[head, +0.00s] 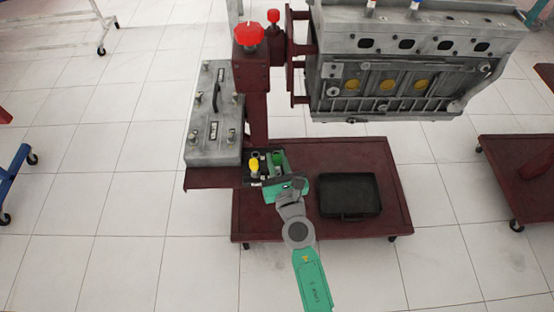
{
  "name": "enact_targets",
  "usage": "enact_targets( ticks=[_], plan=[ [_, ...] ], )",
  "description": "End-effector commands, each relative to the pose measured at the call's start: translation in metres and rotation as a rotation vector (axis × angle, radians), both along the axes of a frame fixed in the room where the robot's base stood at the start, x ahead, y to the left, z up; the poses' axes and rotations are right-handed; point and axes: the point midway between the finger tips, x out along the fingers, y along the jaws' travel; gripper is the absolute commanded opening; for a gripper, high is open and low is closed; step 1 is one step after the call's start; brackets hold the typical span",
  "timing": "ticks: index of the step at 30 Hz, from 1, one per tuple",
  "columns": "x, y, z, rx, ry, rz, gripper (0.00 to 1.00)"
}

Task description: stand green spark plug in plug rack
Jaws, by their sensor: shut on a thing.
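The plug rack (250,178) is a small dark box at the front of the stand, beside the grey case. A yellow-topped plug (254,164) stands upright in its left part. The green spark plug (277,157) shows as a bright green top at the right part of the rack. My gripper (279,168) reaches in from the lower right and is shut on the green spark plug. The plug's lower end is hidden, so I cannot tell whether it is in a hole or above the rack.
A grey case with a handle (214,125) stands left of the red post (257,110). An engine block (400,60) hangs on the stand above. A black tray (349,194) lies on the dark red base (300,222), right of my arm. Tiled floor is clear in front.

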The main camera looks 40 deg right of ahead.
Motion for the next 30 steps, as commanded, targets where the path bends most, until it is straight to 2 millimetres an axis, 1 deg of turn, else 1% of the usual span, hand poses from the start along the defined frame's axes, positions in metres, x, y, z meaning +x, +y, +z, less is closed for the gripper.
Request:
enact_targets(
  ticks=[10,22,30],
  plan=[
    [0.0,0.0,-0.011,0.0,0.0,0.0,0.0],
    [0.0,0.0,-0.011,0.0,0.0,0.0,0.0],
    [0.0,0.0,-0.015,0.0,0.0,0.0,0.0]
  ],
)
